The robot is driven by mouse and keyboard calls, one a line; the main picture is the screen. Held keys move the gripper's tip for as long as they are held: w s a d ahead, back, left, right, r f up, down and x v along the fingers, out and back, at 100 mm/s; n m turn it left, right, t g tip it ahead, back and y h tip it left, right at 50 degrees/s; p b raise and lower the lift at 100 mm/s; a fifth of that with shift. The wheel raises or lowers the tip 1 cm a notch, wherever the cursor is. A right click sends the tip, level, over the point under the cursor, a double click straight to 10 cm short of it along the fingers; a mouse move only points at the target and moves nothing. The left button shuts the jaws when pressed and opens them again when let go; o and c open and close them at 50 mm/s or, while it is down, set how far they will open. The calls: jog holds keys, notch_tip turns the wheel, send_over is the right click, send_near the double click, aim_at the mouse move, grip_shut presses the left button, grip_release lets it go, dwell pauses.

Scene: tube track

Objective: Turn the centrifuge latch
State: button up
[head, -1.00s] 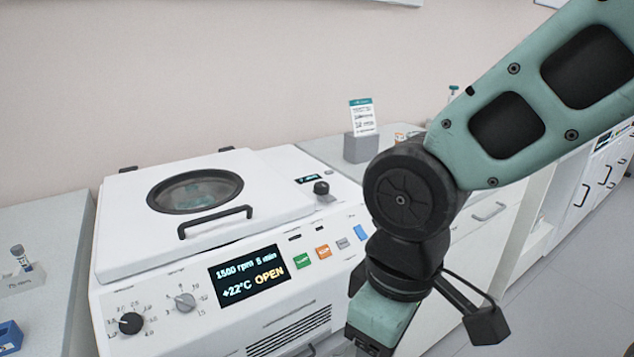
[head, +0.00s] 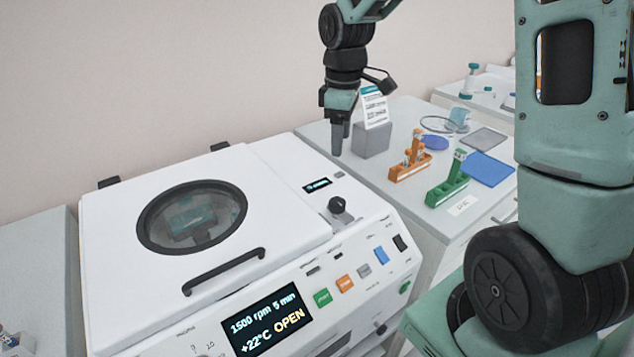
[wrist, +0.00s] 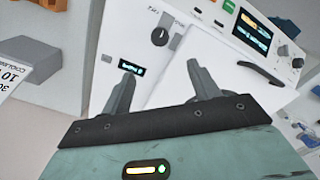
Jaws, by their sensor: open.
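The white centrifuge (head: 140,330) stands at the left of the head view with its lid (head: 110,240) down. Its screen (head: 266,320) reads 1500 rpm, 5 min, +22°C and OPEN. The latch, a small black knob (head: 339,206), is on the top panel right of the lid. It also shows in the wrist view as a dark knob (wrist: 160,37) with a short pointer. My gripper (head: 338,150) points down above the back right of the centrifuge, apart from the knob. In the wrist view my gripper (wrist: 160,85) has its two fingers spread with nothing between them.
A grey block with a sign (head: 371,138) stands right beside my gripper. Orange (head: 409,162) and green (head: 447,185) tube racks and a blue mat (head: 488,170) lie on the right counter. The lid handle (head: 224,272) sticks up at the lid's front.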

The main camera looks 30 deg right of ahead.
aim_at(338, 201)
notch_tip(338, 201, down, 17)
jog(key=shift+f+p, duration=0.15)
jog(key=shift+p, duration=0.7)
jog(key=c, duration=1)
